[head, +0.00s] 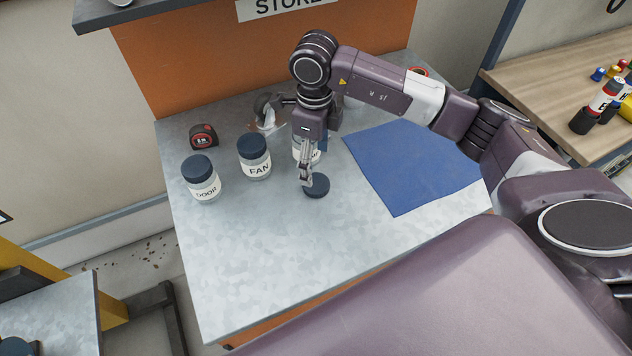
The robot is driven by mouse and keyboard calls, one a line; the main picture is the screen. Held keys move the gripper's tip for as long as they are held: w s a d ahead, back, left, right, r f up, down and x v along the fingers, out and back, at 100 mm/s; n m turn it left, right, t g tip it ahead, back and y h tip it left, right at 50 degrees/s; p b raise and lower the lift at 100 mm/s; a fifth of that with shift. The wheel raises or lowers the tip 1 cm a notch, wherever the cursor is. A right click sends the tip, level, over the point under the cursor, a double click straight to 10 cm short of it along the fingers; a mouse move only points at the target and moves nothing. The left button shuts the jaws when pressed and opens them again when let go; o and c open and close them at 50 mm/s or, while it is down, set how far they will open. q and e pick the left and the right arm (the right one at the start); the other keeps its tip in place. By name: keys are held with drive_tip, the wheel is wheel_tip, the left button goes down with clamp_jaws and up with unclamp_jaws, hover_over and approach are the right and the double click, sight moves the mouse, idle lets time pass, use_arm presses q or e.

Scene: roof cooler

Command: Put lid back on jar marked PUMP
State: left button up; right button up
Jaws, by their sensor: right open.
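A dark blue lid (317,187) lies on the metal table top in front of a white-labelled jar (309,154). That jar is mostly hidden behind my right gripper (306,180), and its label cannot be read. My right gripper points down, open, with its fingertips at the left edge of the lid; whether they touch it I cannot tell. A jar marked FAN (255,160) and a jar marked DOOR (202,180) stand upright to the left, both with dark blue lids on. My left gripper is not in view.
A blue cloth (410,165) lies on the right of the metal table (240,260). A red and black tape measure (203,136) and a roll of clear tape (268,112) are behind the jars. The front of the table is clear. A wooden bench (560,85) stands at right.

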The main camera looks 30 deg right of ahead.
sight(316, 183)
drive_tip(key=shift+f, duration=0.8)
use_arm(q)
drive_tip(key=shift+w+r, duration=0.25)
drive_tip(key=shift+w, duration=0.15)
use_arm(e)
drive_tip(key=shift+s+f+p, duration=0.15)
drive_tip(key=shift+f+p, duration=0.1)
drive_tip(key=shift+p, duration=0.25)
drive_tip(key=f+p, duration=0.1)
drive_tip(key=f, duration=0.2)
drive_tip(key=shift+s+f+p, duration=0.2)
drive_tip(key=shift+f+p, duration=0.05)
drive_tip(key=shift+p, duration=0.15)
drive_tip(key=shift+f, duration=0.55)
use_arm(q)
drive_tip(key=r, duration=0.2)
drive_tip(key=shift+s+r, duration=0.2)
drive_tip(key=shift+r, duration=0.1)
use_arm(e)
drive_tip(key=shift+w, duration=0.1)
drive_tip(key=shift+c, duration=0.4)
drive_tip(key=c, duration=0.7)
